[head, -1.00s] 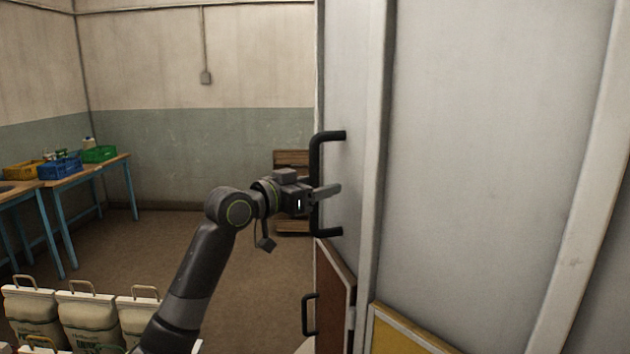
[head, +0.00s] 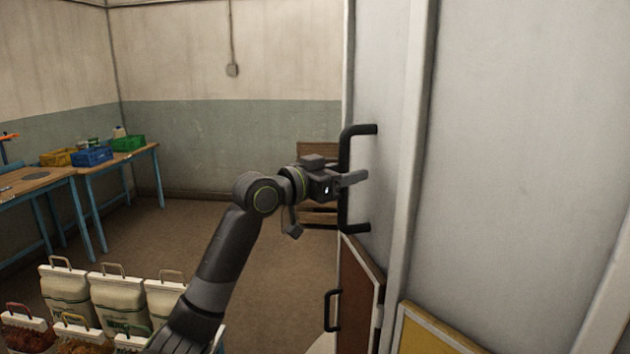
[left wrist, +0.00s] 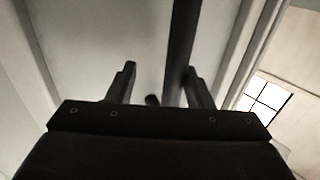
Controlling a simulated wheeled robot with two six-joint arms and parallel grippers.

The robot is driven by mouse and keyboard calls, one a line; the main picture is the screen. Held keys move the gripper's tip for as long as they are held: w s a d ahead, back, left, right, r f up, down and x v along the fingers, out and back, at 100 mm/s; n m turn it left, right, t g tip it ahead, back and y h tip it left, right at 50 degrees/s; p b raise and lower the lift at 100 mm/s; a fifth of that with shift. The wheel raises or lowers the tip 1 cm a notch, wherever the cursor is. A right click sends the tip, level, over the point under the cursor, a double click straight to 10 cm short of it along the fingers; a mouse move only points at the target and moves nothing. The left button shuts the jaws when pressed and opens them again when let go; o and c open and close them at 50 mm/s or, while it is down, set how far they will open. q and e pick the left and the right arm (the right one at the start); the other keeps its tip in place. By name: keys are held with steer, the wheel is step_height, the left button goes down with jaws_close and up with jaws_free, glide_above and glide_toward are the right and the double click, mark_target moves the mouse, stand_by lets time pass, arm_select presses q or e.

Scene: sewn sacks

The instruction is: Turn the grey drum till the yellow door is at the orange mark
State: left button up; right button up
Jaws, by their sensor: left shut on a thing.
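The grey drum (head: 520,150) fills the right half of the head view, with upright pale ribs on its wall. A black bar handle (head: 346,190) stands upright on its left part. My left gripper (head: 352,179) is shut on this handle; in the left wrist view the dark bar (left wrist: 180,50) runs between my two fingers (left wrist: 158,85). A yellow panel (head: 430,335) in a pale frame, probably the yellow door, shows low on the drum, cut off by the bottom edge. I cannot make out the orange mark. My right gripper is out of view.
A red-brown panel (head: 358,290) with a small black handle (head: 331,310) sits below the drum handle. Several sacks (head: 120,300) stand at bottom left. Blue-legged tables (head: 125,165) with crates stand further back. A wooden pallet-like thing (head: 318,150) is behind my gripper. Open floor lies between.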

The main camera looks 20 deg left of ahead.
arm_select(q)
steer(key=b+v, duration=0.6)
steer(key=v, duration=1.1)
steer(key=shift+s, duration=0.2)
steer(key=shift+f, duration=0.1)
